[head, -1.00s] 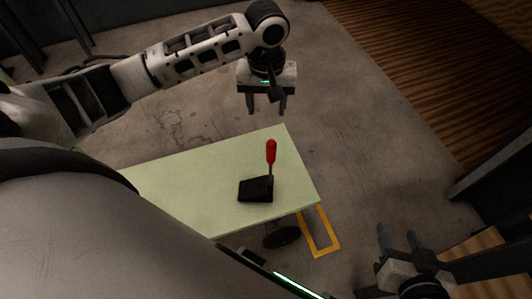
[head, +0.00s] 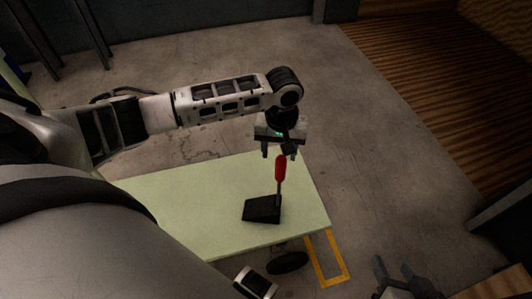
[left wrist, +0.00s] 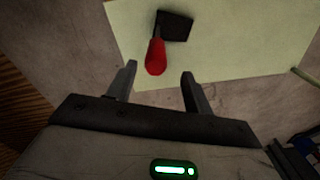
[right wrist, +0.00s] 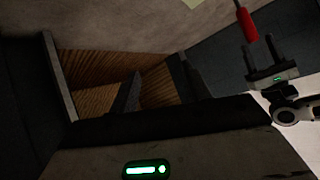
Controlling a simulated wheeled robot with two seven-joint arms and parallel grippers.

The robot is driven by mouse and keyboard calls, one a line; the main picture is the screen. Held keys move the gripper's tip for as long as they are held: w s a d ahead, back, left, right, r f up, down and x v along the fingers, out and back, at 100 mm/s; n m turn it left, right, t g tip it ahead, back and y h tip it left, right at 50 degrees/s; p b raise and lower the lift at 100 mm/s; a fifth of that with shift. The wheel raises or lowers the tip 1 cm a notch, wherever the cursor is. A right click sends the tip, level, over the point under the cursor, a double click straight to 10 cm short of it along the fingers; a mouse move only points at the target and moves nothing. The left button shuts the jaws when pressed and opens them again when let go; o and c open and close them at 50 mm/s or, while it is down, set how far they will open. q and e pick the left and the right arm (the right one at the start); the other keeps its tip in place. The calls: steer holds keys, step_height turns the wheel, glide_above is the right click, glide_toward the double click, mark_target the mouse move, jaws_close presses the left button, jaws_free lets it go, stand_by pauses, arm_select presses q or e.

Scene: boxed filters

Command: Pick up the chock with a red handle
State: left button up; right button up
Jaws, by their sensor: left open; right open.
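The chock is a black wedge (head: 262,210) on the pale green table (head: 180,205), with a thin upright rod topped by a red handle (head: 281,168). My left gripper (head: 279,152) is open and empty, close to the top of the red handle in the head view. In the left wrist view the red handle (left wrist: 156,57) is just ahead of and between the open fingertips (left wrist: 158,72), with the black wedge (left wrist: 174,26) beyond it. My right gripper (head: 392,268) is open and empty at the lower right, away from the table. The red handle also shows in the right wrist view (right wrist: 246,24).
A yellow rectangle (head: 342,262) is marked on the floor beside the table's right edge. Brown ribbed planks (head: 440,100) lie at the upper right. The table around the chock is clear, and bare floor (head: 340,130) lies beyond it.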

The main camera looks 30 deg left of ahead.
mark_target(282, 158)
arm_select(q)
steer(key=f, duration=0.1)
steer(key=f+b, duration=0.2)
steer(key=f, duration=0.1)
steer(key=shift+d, duration=0.35)
steer(key=shift+f, duration=0.6)
steer(key=c, duration=1)
steer(key=shift+r, duration=0.1)
jaws_close()
arm_select(e)
steer(key=shift+w+a+f, duration=0.25)
steer(key=shift+a+f, duration=0.15)
steer(key=shift+f, duration=0.25)
